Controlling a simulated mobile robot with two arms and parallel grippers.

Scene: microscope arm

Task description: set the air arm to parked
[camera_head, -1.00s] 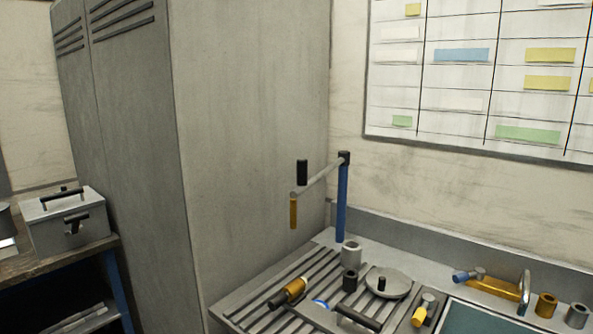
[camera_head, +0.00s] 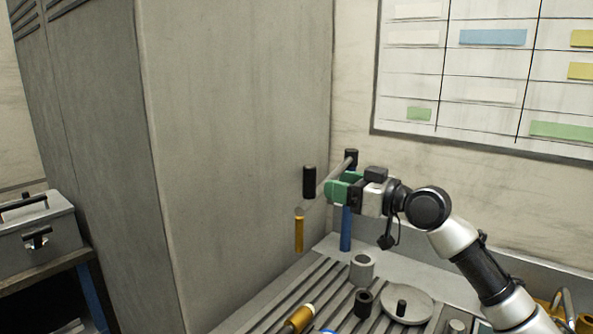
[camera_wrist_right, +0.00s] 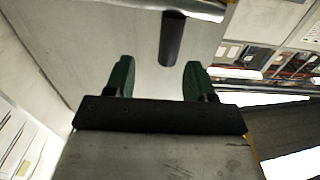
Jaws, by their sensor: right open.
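The air arm is a grey horizontal bar (camera_head: 331,177) on a blue post (camera_head: 346,228) at the back of the bench. Its free end carries an upright black handle (camera_head: 309,182) and a brass nozzle (camera_head: 299,233) hanging below. My right gripper (camera_head: 340,187) is open with green fingers, to the right of the handle, and hides part of the bar and post top. In the right wrist view the handle (camera_wrist_right: 171,40) appears ahead, between the lines of my open fingers (camera_wrist_right: 158,70), with no contact visible. My left gripper is not in view.
The slatted bench (camera_head: 290,292) holds a grey cylinder (camera_head: 361,267), a black cup (camera_head: 363,303), a round pan lid (camera_head: 407,304) and a brass tool (camera_head: 300,318). A tall grey locker (camera_head: 235,150) stands left. A grey box (camera_head: 40,235) sits on a side table.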

